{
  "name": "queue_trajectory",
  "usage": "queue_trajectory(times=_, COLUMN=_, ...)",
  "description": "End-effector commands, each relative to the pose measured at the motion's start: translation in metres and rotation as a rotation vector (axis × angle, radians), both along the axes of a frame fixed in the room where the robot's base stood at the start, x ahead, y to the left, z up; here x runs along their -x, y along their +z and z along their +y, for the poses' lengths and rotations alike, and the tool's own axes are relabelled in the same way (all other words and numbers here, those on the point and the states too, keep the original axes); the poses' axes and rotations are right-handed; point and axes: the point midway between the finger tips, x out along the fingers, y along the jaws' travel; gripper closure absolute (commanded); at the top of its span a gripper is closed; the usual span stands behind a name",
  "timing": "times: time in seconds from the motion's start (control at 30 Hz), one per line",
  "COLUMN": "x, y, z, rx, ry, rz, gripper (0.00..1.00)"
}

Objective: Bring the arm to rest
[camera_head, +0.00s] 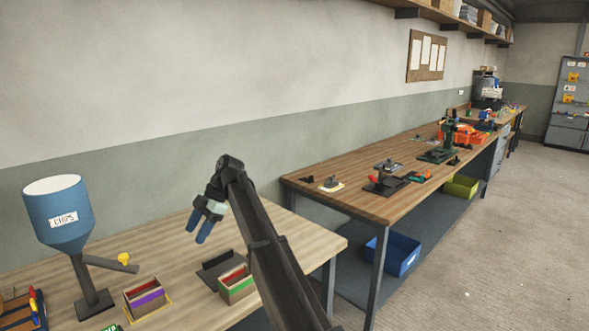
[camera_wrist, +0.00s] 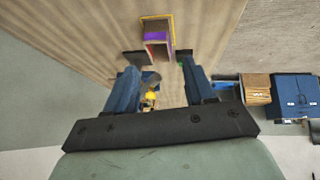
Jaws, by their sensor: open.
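My gripper (camera_head: 199,232) is raised in the air above the near wooden bench (camera_head: 188,236), its two blue fingers apart and pointing down. My dark arm reaches up to it from the bottom of the head view. In the wrist view my gripper (camera_wrist: 160,70) shows its blue fingers spread, with nothing held between them. Below and beyond them is a box with a purple stripe (camera_wrist: 155,36). My gripper touches nothing that I can see.
A blue hopper marked CHIPS (camera_head: 56,205) stands at the left. A purple-striped box (camera_head: 148,300) and a green-striped box (camera_head: 237,288) sit on the near bench. A longer bench (camera_head: 345,192) with tools runs along the wall. Open floor (camera_head: 500,260) lies right.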

Motion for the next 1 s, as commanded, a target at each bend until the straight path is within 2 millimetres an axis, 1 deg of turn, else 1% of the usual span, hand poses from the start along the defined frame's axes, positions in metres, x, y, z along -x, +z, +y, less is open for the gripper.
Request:
queue_trajectory(times=0.03, x=0.002, y=-0.018, z=-0.028, rx=-0.032, ry=-0.027, rz=0.004, gripper=0.46)
queue_trajectory(times=0.1, x=-0.001, y=-0.037, z=-0.058, rx=-0.079, ry=-0.058, rz=0.002, gripper=0.46)
queue_trajectory(times=0.17, x=-0.002, y=-0.051, z=-0.083, rx=-0.120, ry=-0.085, rz=-0.002, gripper=0.46)
queue_trajectory(times=0.2, x=-0.003, y=-0.061, z=-0.099, rx=-0.145, ry=-0.106, rz=-0.006, gripper=0.46)
queue_trajectory(times=0.3, x=-0.002, y=-0.082, z=-0.137, rx=-0.209, ry=-0.154, rz=-0.017, gripper=0.46)
queue_trajectory(times=0.57, x=0.004, y=-0.130, z=-0.229, rx=-0.332, ry=-0.304, rz=-0.053, gripper=0.46)
queue_trajectory(times=0.6, x=0.004, y=-0.139, z=-0.244, rx=-0.342, ry=-0.333, rz=-0.056, gripper=0.46)
queue_trajectory(times=0.67, x=0.005, y=-0.153, z=-0.267, rx=-0.350, ry=-0.378, rz=-0.061, gripper=0.46)
queue_trajectory(times=0.73, x=0.007, y=-0.174, z=-0.293, rx=-0.348, ry=-0.440, rz=-0.053, gripper=0.46)
queue_trajectory(times=0.8, x=0.011, y=-0.197, z=-0.311, rx=-0.332, ry=-0.502, rz=-0.029, gripper=0.46)
queue_trajectory(times=0.87, x=0.017, y=-0.217, z=-0.320, rx=-0.309, ry=-0.552, rz=0.004, gripper=0.46)
queue_trajectory(times=0.9, x=0.022, y=-0.232, z=-0.325, rx=-0.287, ry=-0.586, rz=0.031, gripper=0.46)
queue_trajectory(times=0.97, x=0.030, y=-0.253, z=-0.331, rx=-0.252, ry=-0.637, rz=0.078, gripper=0.46)
queue_trajectory(times=1.0, x=0.037, y=-0.268, z=-0.334, rx=-0.223, ry=-0.672, rz=0.111, gripper=0.46)
